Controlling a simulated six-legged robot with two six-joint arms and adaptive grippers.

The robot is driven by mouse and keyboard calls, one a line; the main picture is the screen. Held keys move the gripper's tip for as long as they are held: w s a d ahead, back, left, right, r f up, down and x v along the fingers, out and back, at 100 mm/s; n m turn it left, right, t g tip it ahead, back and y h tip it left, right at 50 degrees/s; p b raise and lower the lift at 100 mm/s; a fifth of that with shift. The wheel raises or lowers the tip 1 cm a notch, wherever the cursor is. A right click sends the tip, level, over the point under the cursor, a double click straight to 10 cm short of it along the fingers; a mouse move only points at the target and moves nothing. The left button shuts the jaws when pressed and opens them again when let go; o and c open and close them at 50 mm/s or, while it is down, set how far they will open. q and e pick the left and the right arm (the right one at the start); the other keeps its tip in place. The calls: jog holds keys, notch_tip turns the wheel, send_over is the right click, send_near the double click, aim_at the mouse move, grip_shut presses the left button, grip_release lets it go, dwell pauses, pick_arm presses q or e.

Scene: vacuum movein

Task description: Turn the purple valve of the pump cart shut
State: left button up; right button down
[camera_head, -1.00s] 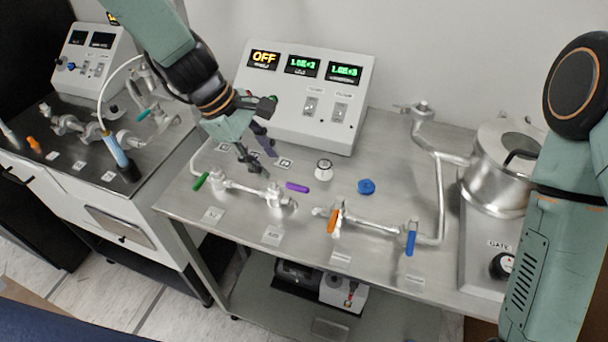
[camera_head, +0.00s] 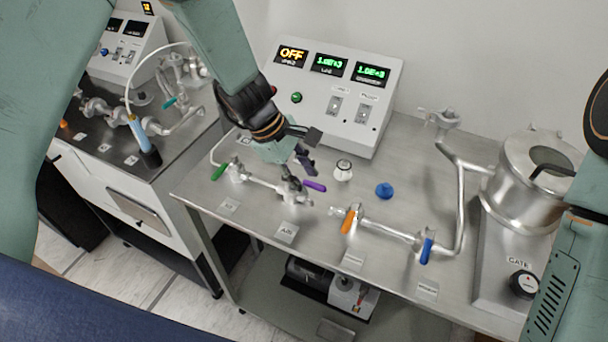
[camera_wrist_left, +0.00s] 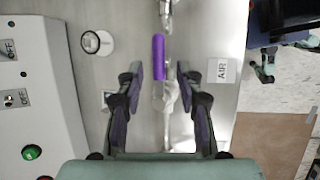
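The purple valve handle (camera_head: 315,186) sits on a metal pipe fitting (camera_head: 293,193) near the front of the pump cart (camera_head: 400,165). In the wrist view the handle (camera_wrist_left: 158,57) lies roughly along the pipe line. My left gripper (camera_head: 300,172) is low over this fitting, pointing down. In the wrist view the left fingers (camera_wrist_left: 160,78) are apart, one on each side of the handle's near end, with gaps visible; I see no contact. How far the tips are above the handle is hard to tell. My right gripper is out of view; only right arm links show.
A green handle (camera_head: 219,172) is left on the same pipe. Orange (camera_head: 348,221) and blue (camera_head: 426,250) handles stand to the right. A white-topped knob (camera_head: 343,170), a blue knob (camera_head: 384,190) and the control box (camera_head: 330,95) are behind. A metal chamber (camera_head: 525,185) stands right.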

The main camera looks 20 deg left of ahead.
pick_arm(q)
jog(key=shift+s, duration=0.1)
jog(key=shift+w+d, duration=0.25)
jog(key=c, duration=0.4)
jog(key=shift+s+a, duration=0.1)
jog(key=shift+a, duration=0.05)
grip_shut()
